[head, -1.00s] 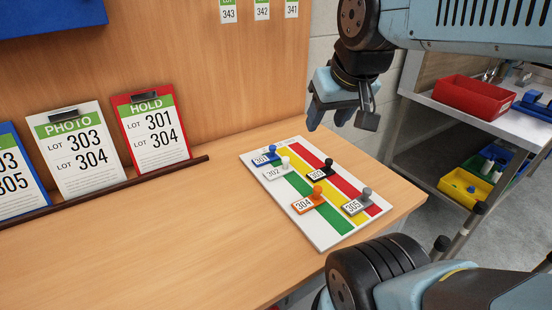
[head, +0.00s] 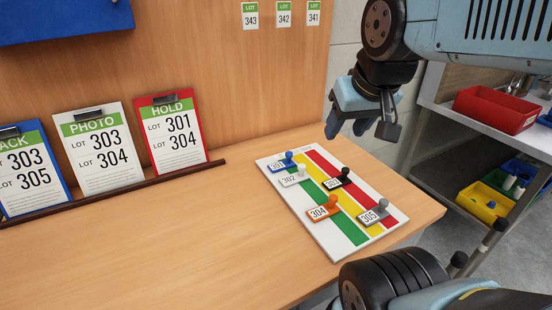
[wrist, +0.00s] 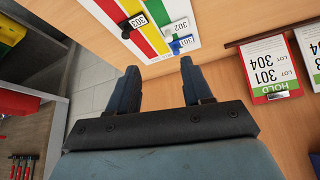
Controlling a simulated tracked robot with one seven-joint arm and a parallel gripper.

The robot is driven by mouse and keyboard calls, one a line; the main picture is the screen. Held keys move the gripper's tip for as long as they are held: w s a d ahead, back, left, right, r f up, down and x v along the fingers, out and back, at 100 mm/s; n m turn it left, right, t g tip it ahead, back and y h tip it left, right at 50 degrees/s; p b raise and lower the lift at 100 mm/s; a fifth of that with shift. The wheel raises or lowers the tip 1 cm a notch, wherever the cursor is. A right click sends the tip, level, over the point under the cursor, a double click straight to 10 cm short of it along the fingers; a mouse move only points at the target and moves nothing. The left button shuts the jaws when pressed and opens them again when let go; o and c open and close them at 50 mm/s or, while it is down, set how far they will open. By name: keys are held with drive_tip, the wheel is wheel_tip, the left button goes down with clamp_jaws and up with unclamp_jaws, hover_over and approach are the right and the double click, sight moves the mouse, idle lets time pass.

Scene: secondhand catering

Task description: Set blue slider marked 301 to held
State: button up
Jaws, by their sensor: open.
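The blue slider marked 301 (head: 287,160) sits at the far left corner of the white board (head: 333,252), its tag on the white margin and its knob by the green stripe (head: 347,228). The yellow stripe (head: 373,229) and red stripe (head: 391,211) lie to the right. The blue slider also shows in the wrist view (wrist: 180,44), just beyond the fingertips. My gripper (head: 346,132) is open and empty above the back of the board, apart from it. A red HOLD card (head: 172,132) lists lots 301 and 304.
Beside the blue slider is the white slider 302 (head: 293,177). The black slider 303 (head: 337,180), orange slider 304 (head: 323,210) and grey slider 305 (head: 375,213) stand nearer. A dark ledge (head: 110,190) holds the cards. The table left of the board is clear.

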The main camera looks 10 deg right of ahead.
drive_tip(key=shift+w, duration=0.1)
drive_tip(key=m+g, duration=0.6)
hover_over(289, 153)
wheel_tip(289, 153, down, 7)
wheel_tip(289, 153, down, 13)
drive_tip(key=shift+f, duration=0.15)
idle(0.5)
drive_tip(key=shift+c, duration=0.3)
clamp_jaws()
idle(0.3)
